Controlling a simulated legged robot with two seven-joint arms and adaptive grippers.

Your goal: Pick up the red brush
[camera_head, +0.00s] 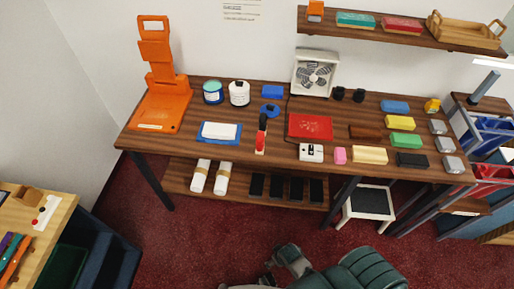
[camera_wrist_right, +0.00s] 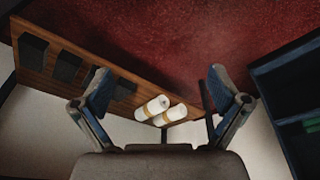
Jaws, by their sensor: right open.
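The likely red brush (camera_head: 261,141) lies on the wooden table in the head view, near the middle. It has a dark upper end, a red middle and a pale lower end, and its exact shape is too small to tell. My right gripper (camera_head: 286,262) is low in front of the table, apart from the brush. In the right wrist view the right gripper (camera_wrist_right: 157,88) has its two fingers spread wide with nothing between them. The brush does not show in that view. My left gripper is not in view.
A blue tray with a white block (camera_head: 220,131) lies left of the brush and a red box (camera_head: 311,126) right of it. A white gadget (camera_head: 311,152) is near the front edge. The lower shelf holds white rolls (camera_head: 200,176). A stool (camera_head: 367,203) stands at right.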

